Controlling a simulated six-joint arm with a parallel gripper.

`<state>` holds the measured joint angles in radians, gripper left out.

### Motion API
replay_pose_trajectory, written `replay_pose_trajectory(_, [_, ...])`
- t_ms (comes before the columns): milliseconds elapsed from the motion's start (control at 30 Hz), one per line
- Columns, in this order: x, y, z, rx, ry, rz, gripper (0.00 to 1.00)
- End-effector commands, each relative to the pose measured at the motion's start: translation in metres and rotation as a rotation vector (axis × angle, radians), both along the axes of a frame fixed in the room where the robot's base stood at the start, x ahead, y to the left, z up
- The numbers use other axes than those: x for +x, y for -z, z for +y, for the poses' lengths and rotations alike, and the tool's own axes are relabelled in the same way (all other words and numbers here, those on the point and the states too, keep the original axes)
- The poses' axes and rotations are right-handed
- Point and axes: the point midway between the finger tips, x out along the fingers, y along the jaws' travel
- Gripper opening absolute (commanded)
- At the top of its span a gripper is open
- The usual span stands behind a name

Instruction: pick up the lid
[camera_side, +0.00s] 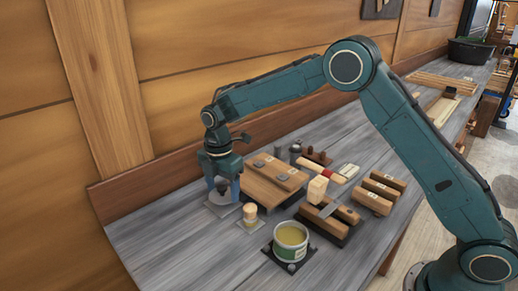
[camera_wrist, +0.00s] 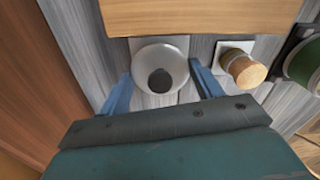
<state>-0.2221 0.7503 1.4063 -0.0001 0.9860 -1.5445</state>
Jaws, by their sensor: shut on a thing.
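The lid (camera_wrist: 146,59) is a round, pale grey disc with a dark round knob (camera_wrist: 160,82), seen in the wrist view between my two blue fingers. My gripper (camera_wrist: 160,72) is shut on it, with one finger at each side. In the side view my gripper (camera_side: 223,190) points down at the left end of the bench, low over a grey square plate (camera_side: 221,209). The fingers partly hide the lid there, and I cannot tell whether it is clear of the plate.
An open can (camera_side: 291,240) with yellowish contents stands on a dark mat at the front. A small wooden-topped jar (camera_side: 250,214) stands right of my gripper. A wooden board (camera_side: 272,181) lies close behind. Wooden blocks (camera_side: 380,191) lie further right. The front left bench is clear.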

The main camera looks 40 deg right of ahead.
Motion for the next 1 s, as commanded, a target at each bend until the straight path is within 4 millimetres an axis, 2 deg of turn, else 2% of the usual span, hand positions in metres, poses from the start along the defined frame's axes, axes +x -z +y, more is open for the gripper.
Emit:
replay_pose_trajectory(700, [0.001,-0.144,0.0,0.001,0.0,-0.005,0.43])
replay_pose_trajectory(800, [0.001,-0.158,0.0,0.001,0.0,-0.004,0.43])
replay_pose_trajectory(1000, [0.001,-0.174,0.0,0.001,0.0,-0.003,0.43])
